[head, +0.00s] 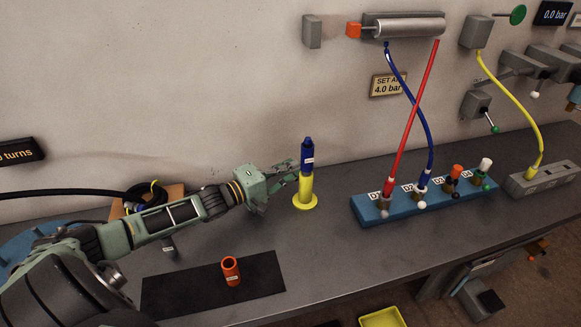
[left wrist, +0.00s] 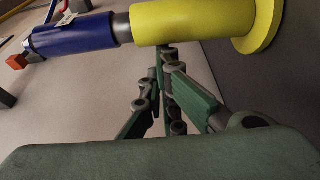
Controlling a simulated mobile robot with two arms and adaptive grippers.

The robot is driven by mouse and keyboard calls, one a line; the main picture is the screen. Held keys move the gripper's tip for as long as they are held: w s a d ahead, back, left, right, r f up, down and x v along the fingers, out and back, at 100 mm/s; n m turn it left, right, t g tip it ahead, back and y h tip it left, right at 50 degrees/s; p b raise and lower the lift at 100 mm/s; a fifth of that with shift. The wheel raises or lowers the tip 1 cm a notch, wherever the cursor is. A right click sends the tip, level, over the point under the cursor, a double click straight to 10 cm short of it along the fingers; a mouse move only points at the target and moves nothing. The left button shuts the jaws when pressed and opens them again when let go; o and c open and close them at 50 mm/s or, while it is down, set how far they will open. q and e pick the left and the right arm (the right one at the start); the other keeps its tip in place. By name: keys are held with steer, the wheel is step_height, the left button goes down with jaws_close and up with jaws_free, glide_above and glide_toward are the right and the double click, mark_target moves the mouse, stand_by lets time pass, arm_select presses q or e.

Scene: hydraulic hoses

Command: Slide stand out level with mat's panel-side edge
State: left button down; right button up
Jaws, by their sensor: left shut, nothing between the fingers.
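The yellow stand (head: 306,186) is upright on the grey bench, beyond the right part of the black mat (head: 188,290), with a round foot. A blue fitting (head: 307,155) with a white label sits in its top. In the left wrist view the yellow stand (left wrist: 190,22) and blue fitting (left wrist: 75,36) lie sideways across the top. My left gripper (head: 292,188) is shut and empty, just left of the stand's shaft. Its fingertips (left wrist: 163,62) are close against the shaft; I cannot tell whether they touch. My right gripper is not in view.
An orange cup (head: 231,273) stands on the mat. A blue manifold block (head: 415,207) with hoses and valves is right of the stand. A grey block (head: 545,180) holds a yellow hose at far right. The bench between stand and manifold is clear. The wall is behind.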

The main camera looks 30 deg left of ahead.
arm_select(q)
steer(key=shift+s+d+r+p, duration=0.1)
steer(key=shift+s+d+p, duration=0.2)
steer(key=shift+p, duration=0.15)
steer(key=s+d+p, duration=0.6)
steer(key=d, duration=0.1)
steer(key=shift+r+p, duration=0.1)
steer(key=shift+p, duration=0.25)
steer(key=shift+s+d, duration=0.25)
steer(key=shift+d, duration=0.05)
steer(key=shift+f, duration=0.2)
steer(key=shift+w, duration=0.1)
